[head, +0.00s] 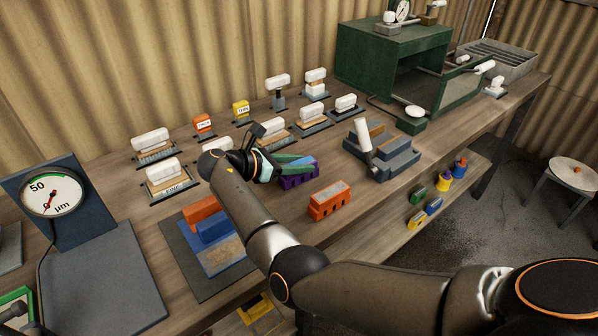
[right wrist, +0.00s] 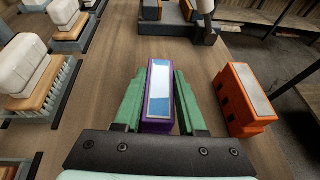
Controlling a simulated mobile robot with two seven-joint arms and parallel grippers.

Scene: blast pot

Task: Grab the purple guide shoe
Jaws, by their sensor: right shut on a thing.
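The purple guide shoe (head: 299,180) is on the wooden bench, left of an orange shoe. In the right wrist view the purple guide shoe (right wrist: 158,97) has a pale and blue top and lies lengthwise between two green fingers. My right gripper (head: 292,163) is shut on it, with one finger along each long side; the wrist view shows the same right gripper (right wrist: 159,104). In the head view the fingers hide part of the shoe. I cannot tell whether its underside touches the bench.
The orange shoe (head: 330,200) stands close on the right, and also in the wrist view (right wrist: 244,98). A grey stepped block (head: 385,158) with an upright white handle is beyond. White-handled brushes (head: 312,118) stand behind. A mat (head: 187,262) holds orange and blue blocks.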

